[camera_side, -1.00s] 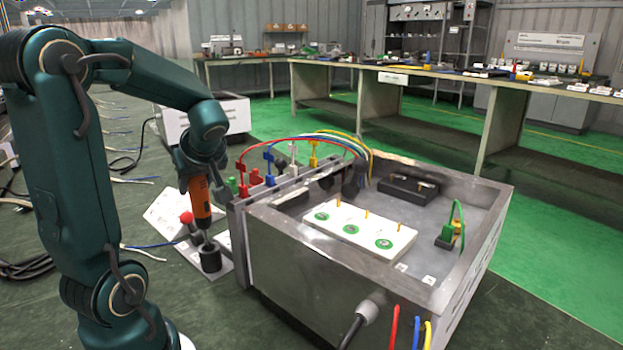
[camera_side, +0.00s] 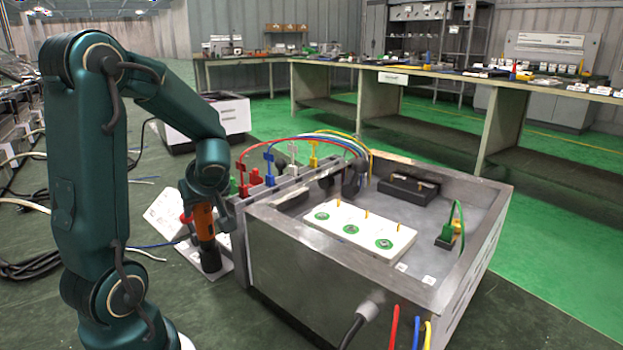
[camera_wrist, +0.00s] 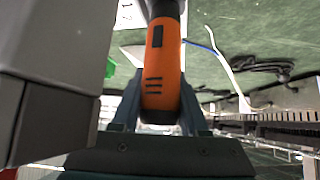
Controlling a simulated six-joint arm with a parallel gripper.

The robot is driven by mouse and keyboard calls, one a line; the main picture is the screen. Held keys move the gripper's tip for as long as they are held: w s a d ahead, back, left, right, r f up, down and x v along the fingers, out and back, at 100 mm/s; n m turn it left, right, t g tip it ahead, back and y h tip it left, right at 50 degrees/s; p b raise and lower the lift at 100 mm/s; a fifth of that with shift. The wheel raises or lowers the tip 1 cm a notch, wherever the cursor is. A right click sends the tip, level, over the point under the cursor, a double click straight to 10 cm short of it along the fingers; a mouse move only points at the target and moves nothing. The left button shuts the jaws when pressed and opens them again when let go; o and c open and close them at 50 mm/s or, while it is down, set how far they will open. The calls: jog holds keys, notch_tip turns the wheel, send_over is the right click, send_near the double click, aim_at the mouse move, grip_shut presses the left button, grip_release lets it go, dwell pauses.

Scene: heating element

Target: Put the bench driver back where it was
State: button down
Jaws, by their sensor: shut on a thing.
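The bench driver (camera_side: 204,222) is orange and black and stands upright, nose down, at the left of the metal box. Its lower end is in or right at the dark round holder (camera_side: 210,262) on a light base plate; I cannot tell how deep it sits. My gripper (camera_side: 203,203) is shut on the upper part of the driver. In the wrist view the driver's orange body (camera_wrist: 162,75) lies between my two fingers, and its dark lower end runs out of the top of the picture.
The open metal box (camera_side: 310,270) stands close to the right of my gripper, with red, green, white and yellow plugs (camera_side: 265,172) and cables along its near left edge. A red knob stands beside the driver.

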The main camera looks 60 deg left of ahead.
jog(key=shift+c, duration=2.1)
grip_release()
jog(key=shift+r, duration=0.55)
jog(key=v, duration=1.1)
jog(key=shift+d+r, duration=0.15)
jog(key=shift+d, duration=0.2)
